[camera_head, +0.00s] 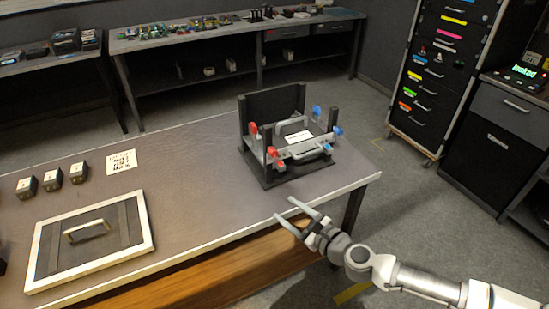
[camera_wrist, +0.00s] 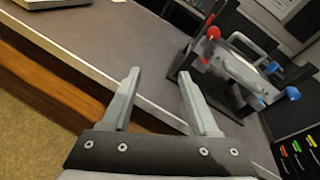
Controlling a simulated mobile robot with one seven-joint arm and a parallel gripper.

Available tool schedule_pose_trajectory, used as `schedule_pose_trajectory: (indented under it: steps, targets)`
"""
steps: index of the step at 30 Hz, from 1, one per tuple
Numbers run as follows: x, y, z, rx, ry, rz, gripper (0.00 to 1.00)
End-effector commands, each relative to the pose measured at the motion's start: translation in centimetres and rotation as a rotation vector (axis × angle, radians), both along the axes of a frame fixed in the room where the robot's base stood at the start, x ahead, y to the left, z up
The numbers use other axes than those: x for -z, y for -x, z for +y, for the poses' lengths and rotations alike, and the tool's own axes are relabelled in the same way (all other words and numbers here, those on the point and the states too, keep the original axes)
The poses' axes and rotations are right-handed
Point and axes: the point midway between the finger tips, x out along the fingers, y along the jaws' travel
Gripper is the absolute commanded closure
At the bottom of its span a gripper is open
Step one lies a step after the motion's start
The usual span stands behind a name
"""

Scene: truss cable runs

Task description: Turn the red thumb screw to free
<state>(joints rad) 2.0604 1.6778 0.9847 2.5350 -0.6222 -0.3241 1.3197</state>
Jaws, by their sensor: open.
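A dark fixture (camera_head: 268,173) stands on the table's right part, holding a grey unit with handles (camera_head: 300,150). Several red knobs are on its left and front: one upper left (camera_head: 253,128), one lower (camera_head: 271,151) and one at the front foot (camera_head: 281,166). I cannot tell which is the thumb screw of the task. In the wrist view a red knob (camera_wrist: 213,32) shows at upper right. My gripper (camera_head: 284,209) is open and empty at the table's front edge, in front of and apart from the fixture. Its spread fingers show in the wrist view (camera_wrist: 159,72).
Blue knobs (camera_head: 336,131) sit on the fixture's right side.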

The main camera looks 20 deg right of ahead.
Motion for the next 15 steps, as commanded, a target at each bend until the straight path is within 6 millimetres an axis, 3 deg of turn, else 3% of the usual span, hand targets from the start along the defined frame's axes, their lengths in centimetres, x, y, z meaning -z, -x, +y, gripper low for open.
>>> schedule_pose_trajectory:
  steps: [3,6,15]
  targets:
    - [-2.7,-0.3,-2.6,0.128,-0.108,-0.093,0.40]
    - [-4.2,-0.2,-4.1,0.190,-0.160,-0.141,0.40]
    - [-5.1,-1.2,-4.9,0.223,-0.191,-0.171,0.40]
